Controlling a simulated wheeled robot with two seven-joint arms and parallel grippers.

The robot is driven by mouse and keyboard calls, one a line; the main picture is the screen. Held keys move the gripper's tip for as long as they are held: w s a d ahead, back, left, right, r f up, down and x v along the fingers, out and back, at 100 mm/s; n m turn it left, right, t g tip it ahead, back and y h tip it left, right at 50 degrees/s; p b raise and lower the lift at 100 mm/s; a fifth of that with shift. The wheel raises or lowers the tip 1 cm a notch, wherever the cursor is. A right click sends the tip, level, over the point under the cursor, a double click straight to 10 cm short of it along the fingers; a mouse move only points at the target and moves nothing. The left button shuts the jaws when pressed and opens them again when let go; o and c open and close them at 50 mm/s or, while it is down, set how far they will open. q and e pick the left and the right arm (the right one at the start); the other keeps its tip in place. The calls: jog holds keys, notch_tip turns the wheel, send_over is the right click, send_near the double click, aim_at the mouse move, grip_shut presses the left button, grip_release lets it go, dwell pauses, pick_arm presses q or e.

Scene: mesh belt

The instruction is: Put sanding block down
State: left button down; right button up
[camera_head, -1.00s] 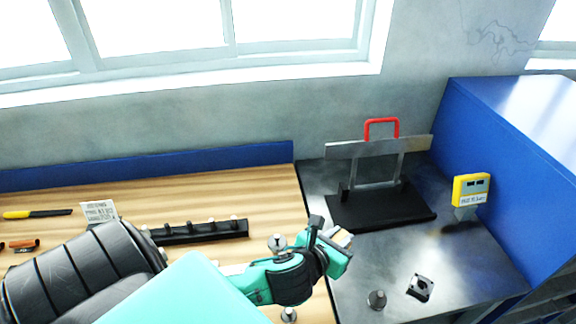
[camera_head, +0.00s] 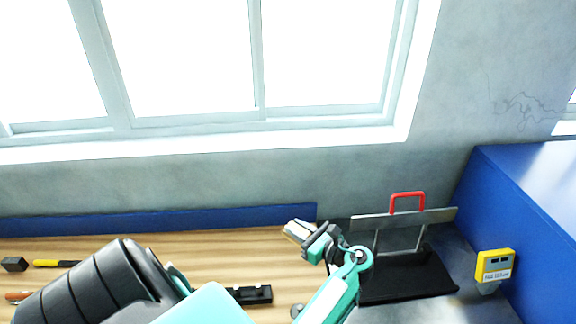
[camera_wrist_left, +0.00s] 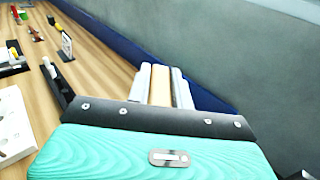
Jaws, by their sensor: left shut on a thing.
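My left gripper (camera_head: 306,234) is raised near the back right end of the wooden bench, in front of the blue back strip. It is shut on the sanding block (camera_head: 297,229), a small pale beige and grey piece at the fingertips. In the left wrist view, the beige block (camera_wrist_left: 160,85) sits between the two grey fingers of the gripper (camera_wrist_left: 161,82). It appears held above the bench, with nothing visible touching it besides the fingers. Most of the block is hidden by the fingers. My right gripper is not in view.
A black rail (camera_head: 252,294) lies on the wooden bench (camera_head: 210,250). A stand with a red handle (camera_head: 407,196) and black base stands right of the gripper. A yellow device (camera_head: 495,265) is further right.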

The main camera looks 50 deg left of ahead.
pick_arm(q)
jog(key=shift+s+g, duration=0.2)
jog(key=shift+g, duration=0.1)
jog(key=shift+n, duration=0.3)
notch_tip(320, 180, down, 15)
jog(key=b, duration=0.4)
jog(key=shift+s+r, duration=0.1)
jog(key=shift+r, duration=0.1)
jog(key=shift+f+b, duration=0.85)
jog(key=shift+b, duration=0.1)
notch_tip(320, 180, down, 4)
jog(key=b, duration=0.4)
jog(key=shift+r, duration=0.1)
jog(key=shift+r, duration=0.1)
